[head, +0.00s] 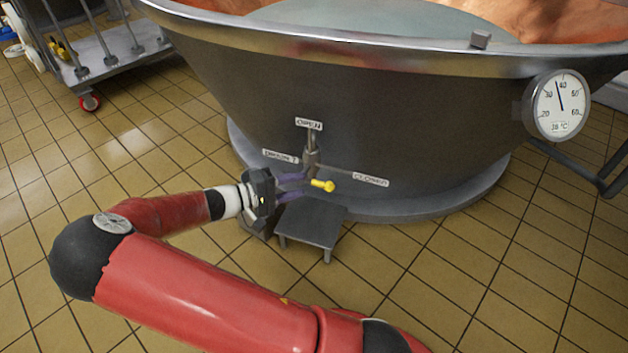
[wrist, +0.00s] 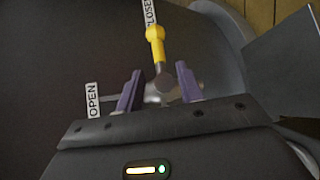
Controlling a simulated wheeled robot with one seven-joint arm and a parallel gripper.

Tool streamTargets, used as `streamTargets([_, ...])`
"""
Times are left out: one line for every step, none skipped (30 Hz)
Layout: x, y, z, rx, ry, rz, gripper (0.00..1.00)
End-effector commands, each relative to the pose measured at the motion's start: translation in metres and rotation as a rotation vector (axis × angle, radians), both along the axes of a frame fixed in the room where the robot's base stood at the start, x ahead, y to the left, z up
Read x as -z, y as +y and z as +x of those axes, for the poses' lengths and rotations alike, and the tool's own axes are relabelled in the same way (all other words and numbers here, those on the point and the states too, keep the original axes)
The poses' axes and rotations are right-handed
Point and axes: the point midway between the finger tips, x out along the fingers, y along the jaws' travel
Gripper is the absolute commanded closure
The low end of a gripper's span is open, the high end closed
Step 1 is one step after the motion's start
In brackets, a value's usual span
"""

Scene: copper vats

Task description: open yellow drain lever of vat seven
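The yellow drain lever (head: 322,185) sits low on the front of the copper-lined vat (head: 400,110), on a metal valve fitting (head: 311,158). Its yellow handle (wrist: 156,45) points toward the CLOSED label (head: 371,176), of which part shows in the wrist view. The OPEN label (head: 309,124) is above the fitting, and a drain label (head: 280,156) is left of it. My gripper (head: 303,185) has its purple fingers apart at the lever. In the wrist view the gripper (wrist: 159,69) straddles the lever's metal stem, with gaps on both sides; the yellow handle lies beyond the fingertips.
A low grey step (head: 312,224) stands on the floor just below my gripper. A round dial gauge (head: 560,105) is on the vat's right side. A wheeled cart (head: 110,45) is at the upper left. The tiled floor (head: 470,270) at the right front is clear.

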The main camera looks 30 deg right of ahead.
Motion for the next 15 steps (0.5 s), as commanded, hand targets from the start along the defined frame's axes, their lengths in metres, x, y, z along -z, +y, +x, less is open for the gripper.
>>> streamTargets([0.002, -0.007, -0.001, 0.003, 0.000, 0.000, 0.63])
streamTargets([0.002, -0.012, -0.001, 0.004, 0.002, 0.000, 0.63])
streamTargets([0.004, -0.018, -0.002, 0.004, 0.001, 0.002, 0.63])
streamTargets([0.005, -0.024, -0.003, 0.006, 0.002, 0.001, 0.63])
streamTargets([0.005, -0.029, -0.003, 0.006, 0.001, 0.001, 0.63])
streamTargets([0.006, -0.035, -0.003, 0.005, 0.001, 0.001, 0.63])
streamTargets([0.007, -0.040, -0.004, 0.005, 0.002, 0.000, 0.63])
streamTargets([0.008, -0.045, -0.004, 0.005, 0.002, 0.002, 0.63])
streamTargets([0.008, -0.050, -0.005, 0.006, 0.002, 0.001, 0.63])
streamTargets([0.009, -0.054, -0.005, 0.005, 0.003, 0.002, 0.63])
streamTargets([0.009, -0.057, -0.005, 0.004, 0.002, 0.003, 0.63])
streamTargets([0.009, -0.061, -0.005, 0.004, 0.002, 0.002, 0.63])
streamTargets([0.010, -0.064, -0.005, 0.004, 0.002, 0.002, 0.63])
streamTargets([0.010, -0.065, -0.005, 0.003, 0.002, 0.003, 0.63])
streamTargets([0.010, -0.067, -0.005, 0.003, 0.001, 0.004, 0.63])
